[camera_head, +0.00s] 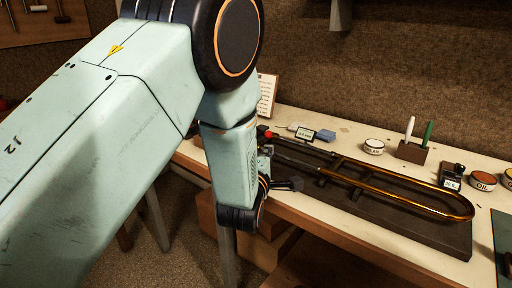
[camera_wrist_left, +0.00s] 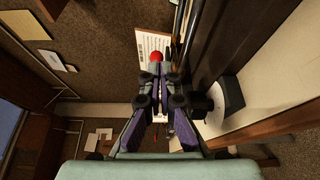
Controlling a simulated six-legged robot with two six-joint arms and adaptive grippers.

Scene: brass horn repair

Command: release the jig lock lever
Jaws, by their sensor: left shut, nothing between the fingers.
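The jig is a long dark board (camera_head: 425,228) on the bench, with a U-shaped brass horn slide (camera_head: 400,196) lying along it. The lock lever shows by its red ball knob (camera_head: 263,131) at the board's left end. The knob also shows in the left wrist view (camera_wrist_left: 156,57), just beyond my fingertips. My left gripper (camera_head: 266,151) is partly hidden by my own arm in the head view. In the left wrist view its fingers (camera_wrist_left: 161,71) are together and empty, close to the knob; whether they touch it I cannot tell. My right gripper is not in view.
Behind the jig stand a small display (camera_head: 305,134), a blue block (camera_head: 326,135), a round tin (camera_head: 374,146) and a pen holder (camera_head: 412,152). An oil tin (camera_head: 482,181) is at the right. A printed card (camera_head: 267,94) stands behind the knob.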

